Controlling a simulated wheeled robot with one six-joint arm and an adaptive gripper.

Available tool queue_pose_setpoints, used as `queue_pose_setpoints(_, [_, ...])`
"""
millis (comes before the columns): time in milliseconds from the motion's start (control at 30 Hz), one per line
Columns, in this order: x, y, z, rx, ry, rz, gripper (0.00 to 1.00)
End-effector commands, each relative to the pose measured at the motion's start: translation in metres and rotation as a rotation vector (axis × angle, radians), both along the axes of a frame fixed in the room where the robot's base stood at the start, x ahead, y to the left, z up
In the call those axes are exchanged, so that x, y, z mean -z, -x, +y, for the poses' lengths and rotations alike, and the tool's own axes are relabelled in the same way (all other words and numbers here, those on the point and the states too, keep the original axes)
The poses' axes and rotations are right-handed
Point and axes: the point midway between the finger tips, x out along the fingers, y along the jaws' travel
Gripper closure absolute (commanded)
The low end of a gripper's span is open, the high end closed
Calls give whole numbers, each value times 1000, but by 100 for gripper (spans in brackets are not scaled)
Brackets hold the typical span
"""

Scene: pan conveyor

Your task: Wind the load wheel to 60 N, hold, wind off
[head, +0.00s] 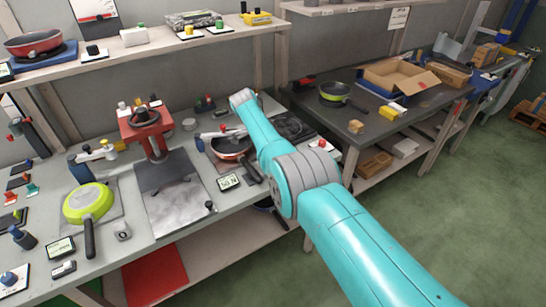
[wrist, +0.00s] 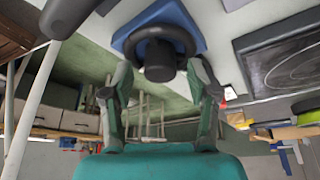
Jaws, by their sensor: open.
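A black wheel with a thick rim and a dark central hub (wrist: 160,60) sits on a blue base (wrist: 203,42) at the top of the wrist view. I take it to be the load wheel; I cannot make it out in the head view, where my arm covers part of the bench. My gripper (wrist: 159,78) is open, with one finger on each side of the wheel. I cannot tell whether the fingers touch its rim. A small display (head: 229,182) on the bench appears to read about 50 N, but its digits are tiny. My gripper is hidden in the head view.
A red pan (head: 232,148) lies beside my arm. A red press frame (head: 146,128) with a wheel on top stands further left, near a green pan (head: 88,203). A dark hob panel (wrist: 285,65) is right of the wheel. A shelf (head: 190,40) runs above the bench.

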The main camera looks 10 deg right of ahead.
Motion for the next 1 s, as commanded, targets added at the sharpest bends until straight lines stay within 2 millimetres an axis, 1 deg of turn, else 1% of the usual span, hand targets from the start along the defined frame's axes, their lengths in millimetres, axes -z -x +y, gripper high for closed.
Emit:
queue_pose_setpoints(167, [-15, -3, 6, -1, 0, -3, 41])
queue_pose_setpoints(400, [-50, -7, 20, -2, -1, -2, 41])
queue_pose_setpoints(500, [-61, -8, 25, -1, -1, -1, 41])
queue_pose_setpoints(633, [-67, -8, 27, -1, 0, 0, 41])
queue_pose_setpoints(1000, [-67, -8, 27, -1, 0, 0, 41])
